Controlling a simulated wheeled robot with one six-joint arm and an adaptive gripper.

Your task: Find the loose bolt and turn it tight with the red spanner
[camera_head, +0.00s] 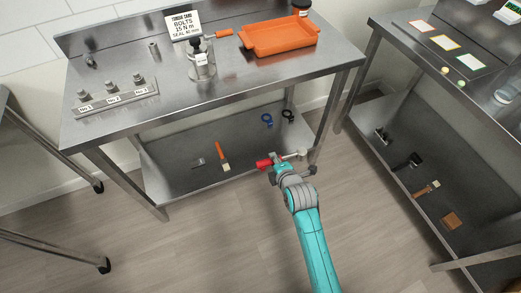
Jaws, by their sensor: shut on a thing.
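My gripper (276,162) is in front of the steel bench, low near its bottom shelf. It is shut on the red spanner (264,164), whose red part shows to the left of the jaws; the jaws hide part of it. On the bench top at the left, a metal plate (116,104) carries three bolts, labelled No.1 (82,95), No.2 (110,87) and No.3 (138,79). They are too small here to tell which is loose. My gripper is well apart from them, to the lower right.
The bench top also holds a torque card (183,26), a metal canister (202,66) and an orange tray (280,40). The lower shelf (180,160) holds an orange-handled brush (221,155) and rings. A second bench (400,45) stands right. The floor in front is clear.

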